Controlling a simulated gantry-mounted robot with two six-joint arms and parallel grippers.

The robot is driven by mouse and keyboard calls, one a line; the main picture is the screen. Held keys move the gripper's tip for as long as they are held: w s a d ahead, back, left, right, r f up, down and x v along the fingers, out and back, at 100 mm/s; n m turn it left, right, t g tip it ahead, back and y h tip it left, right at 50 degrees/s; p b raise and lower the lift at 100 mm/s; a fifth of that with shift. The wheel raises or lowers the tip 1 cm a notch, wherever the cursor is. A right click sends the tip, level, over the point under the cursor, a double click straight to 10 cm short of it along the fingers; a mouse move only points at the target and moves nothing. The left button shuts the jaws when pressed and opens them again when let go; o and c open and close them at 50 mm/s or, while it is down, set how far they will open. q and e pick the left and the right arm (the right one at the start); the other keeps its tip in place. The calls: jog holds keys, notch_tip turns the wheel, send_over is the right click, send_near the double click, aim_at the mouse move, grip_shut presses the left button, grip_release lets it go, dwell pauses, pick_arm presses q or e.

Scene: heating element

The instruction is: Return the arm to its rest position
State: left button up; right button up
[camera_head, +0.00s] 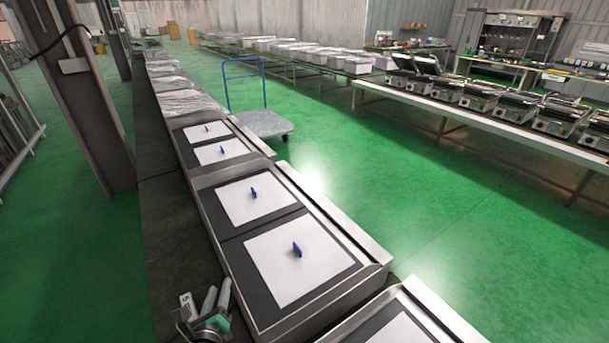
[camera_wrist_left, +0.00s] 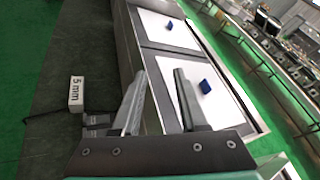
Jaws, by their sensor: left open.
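My left gripper (camera_head: 217,300) is at the bottom of the head view, beside the left edge of the nearest full heating unit. Its two grey fingers are apart with nothing between them. In the left wrist view the open fingers (camera_wrist_left: 160,95) point toward the row of units. A white plate (camera_head: 300,275) with a blue knob (camera_head: 297,250) lies on the dark top of that unit. A second white plate (camera_head: 255,205) with a blue knob (camera_head: 254,193) lies behind it. My right gripper is in neither view.
A small block marked "5 mm" (camera_wrist_left: 76,94) is left of the fingers in the left wrist view. More units with white plates (camera_head: 222,151) run into the distance. A blue-handled cart (camera_head: 263,123) stands on open green floor. A pillar (camera_head: 85,110) rises at left.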

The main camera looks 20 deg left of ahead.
pick_arm(q)
jog(key=w+d+r+n+t+h, duration=0.1)
jog(key=d+r+n+t, duration=0.25)
jog(key=r, duration=0.85)
jog(key=w+d+r+n+t+h, duration=0.1)
jog(key=d+r+n+t, duration=0.2)
jog(key=r, duration=0.9)
jog(key=w+d+r+n+t, duration=0.2)
jog(key=d+r+t, duration=0.15)
jog(key=r, duration=0.95)
jog(key=s+d+r+n+t+h, duration=0.35)
jog(key=s+r+n, duration=0.25)
jog(key=r, duration=0.2)
jog(key=s+d+r+n+t+h, duration=0.2)
jog(key=s+d+r+n+h, duration=0.2)
jog(key=s+r+n, duration=0.25)
notch_tip(320, 180, up, 34)
jog(key=n+p, duration=0.1)
jog(key=p, duration=3.2)
jog(key=shift+w+f+n, duration=0.25)
jog(key=shift+n, duration=0.15)
